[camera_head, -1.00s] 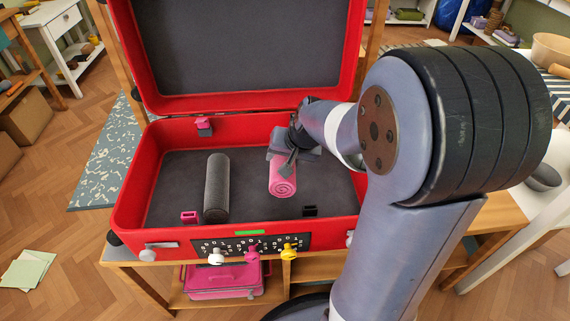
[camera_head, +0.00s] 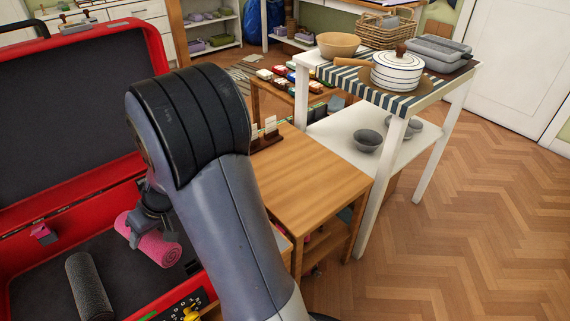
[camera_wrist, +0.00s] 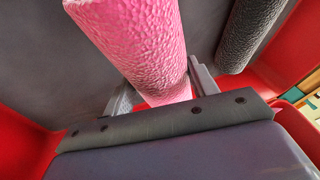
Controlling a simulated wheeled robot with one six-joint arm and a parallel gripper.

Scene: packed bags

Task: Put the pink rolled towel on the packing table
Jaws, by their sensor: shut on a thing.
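The pink rolled towel (camera_head: 153,241) is in my gripper (camera_head: 152,222), over the open red suitcase (camera_head: 60,213). In the wrist view the towel (camera_wrist: 140,40) passes between both fingers of my gripper (camera_wrist: 160,92), which are shut on it. I cannot tell from these views how far it is above the suitcase floor. A wooden table (camera_head: 320,175) stands to the right of the suitcase, behind my arm; its visible top is mostly bare.
A dark grey rolled towel (camera_head: 88,287) lies in the suitcase, and shows in the wrist view (camera_wrist: 258,30). A white shelf unit (camera_head: 418,108) with a striped runner, a pot (camera_head: 396,70) and bowls stands right of the wooden table. A small card rack (camera_head: 266,136) stands at the table's back left.

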